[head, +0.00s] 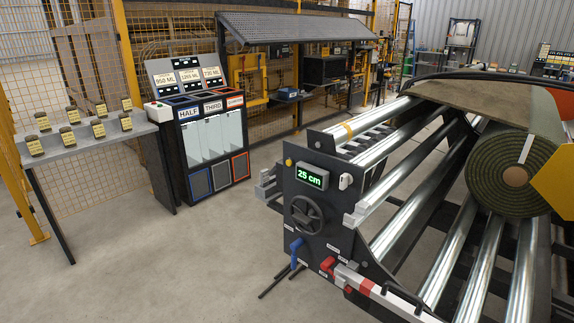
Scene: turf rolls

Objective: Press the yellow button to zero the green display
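The green display (312,176) sits on the dark end panel of the roller machine and reads "25 cm". A small yellow button (289,162) is on the same panel, just up and left of the display. A white switch or knob (346,181) is to the right of the display. Neither of my grippers shows in the head view.
The machine carries long metal rollers (400,215) and a rolled turf (515,172) at right. A handwheel (307,214) and a blue lever (296,246) are lower on the panel. A shelf with jars (80,152) and a bin cabinet (200,140) stand left. Floor in front is clear.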

